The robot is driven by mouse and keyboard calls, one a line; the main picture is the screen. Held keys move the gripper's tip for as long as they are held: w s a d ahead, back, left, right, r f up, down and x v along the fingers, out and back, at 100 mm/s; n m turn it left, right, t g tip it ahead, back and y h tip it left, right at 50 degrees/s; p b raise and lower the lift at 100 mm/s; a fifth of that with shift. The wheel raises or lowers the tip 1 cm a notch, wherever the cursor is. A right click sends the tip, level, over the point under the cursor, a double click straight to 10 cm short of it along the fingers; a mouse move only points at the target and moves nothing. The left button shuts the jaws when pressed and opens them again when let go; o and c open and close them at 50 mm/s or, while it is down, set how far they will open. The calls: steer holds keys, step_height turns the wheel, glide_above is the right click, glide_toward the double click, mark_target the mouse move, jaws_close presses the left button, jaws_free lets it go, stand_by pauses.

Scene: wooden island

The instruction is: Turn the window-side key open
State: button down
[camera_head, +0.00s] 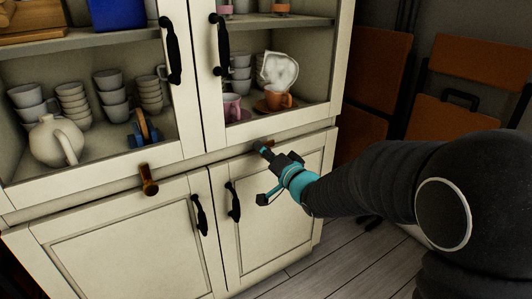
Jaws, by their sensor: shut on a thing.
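A cream cabinet (110,172) stands in front of me, with a narrow rail between its glass-fronted top and its lower doors. One brass key (148,182) sticks out of the rail at the left and points downward. My gripper (265,150) is at the same rail further right, above the right lower door. It is shut on a second key there, which the fingers mostly hide; how far that key is turned cannot be told. No window is in view.
Black handles (201,214) stick out from the doors near my gripper. Cups, a teapot (55,142) and other crockery stand on the shelves. Folded orange chairs (380,70) lean at the right. Wooden floor (315,268) is clear below.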

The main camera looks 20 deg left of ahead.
steer(key=c, duration=0.8)
jaws_free()
steer(key=shift+s+a, duration=0.1)
steer(key=shift+a, duration=0.1)
steer(key=shift+o, duration=0.2)
steer(key=shift+d, duration=0.15)
steer(key=v, duration=1.2)
